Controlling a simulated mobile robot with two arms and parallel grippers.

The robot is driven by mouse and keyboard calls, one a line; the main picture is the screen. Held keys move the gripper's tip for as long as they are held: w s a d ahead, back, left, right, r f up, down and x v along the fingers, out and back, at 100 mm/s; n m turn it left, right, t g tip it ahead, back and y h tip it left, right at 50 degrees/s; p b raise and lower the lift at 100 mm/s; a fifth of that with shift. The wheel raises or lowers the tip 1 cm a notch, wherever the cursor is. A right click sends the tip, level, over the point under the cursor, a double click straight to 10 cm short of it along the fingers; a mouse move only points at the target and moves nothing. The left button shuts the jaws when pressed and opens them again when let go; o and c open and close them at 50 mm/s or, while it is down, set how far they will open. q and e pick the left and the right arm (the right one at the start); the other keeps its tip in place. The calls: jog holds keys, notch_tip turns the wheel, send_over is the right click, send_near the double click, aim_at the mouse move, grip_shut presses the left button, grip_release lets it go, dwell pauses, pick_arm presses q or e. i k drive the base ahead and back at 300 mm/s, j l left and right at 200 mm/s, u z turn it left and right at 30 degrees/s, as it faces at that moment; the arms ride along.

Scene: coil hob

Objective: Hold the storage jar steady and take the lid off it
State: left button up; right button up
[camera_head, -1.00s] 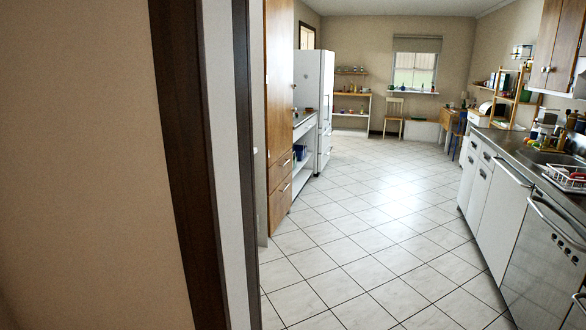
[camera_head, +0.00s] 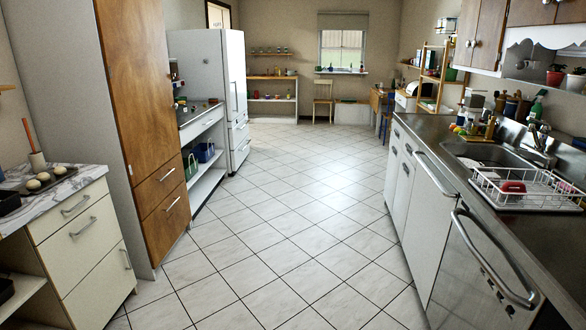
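I cannot make out the storage jar or its lid for sure in the head view. Small containers stand on the far wall shelf (camera_head: 270,53), too small to tell apart. Neither of my grippers shows in this view.
A tiled floor aisle (camera_head: 290,200) runs clear to the back. On the right is a counter with a sink (camera_head: 484,155) and a white dish rack (camera_head: 525,187). On the left are a marble-topped drawer unit (camera_head: 85,240), a tall wooden cupboard (camera_head: 150,110) and a white fridge (camera_head: 205,85).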

aim_at(182, 110)
jog(key=i+u, duration=0.2)
jog(key=i, duration=0.55)
jog(key=i+u, duration=0.15)
jog(key=i, duration=0.6)
jog(key=i+l+u, duration=0.2)
jog(key=i, duration=0.55)
jog(key=i+u, duration=0.1)
jog(key=i, duration=1)
jog(key=i+u, duration=0.15)
jog(key=i, duration=0.95)
jog(key=i+l+u, duration=0.1)
jog(key=i, duration=1)
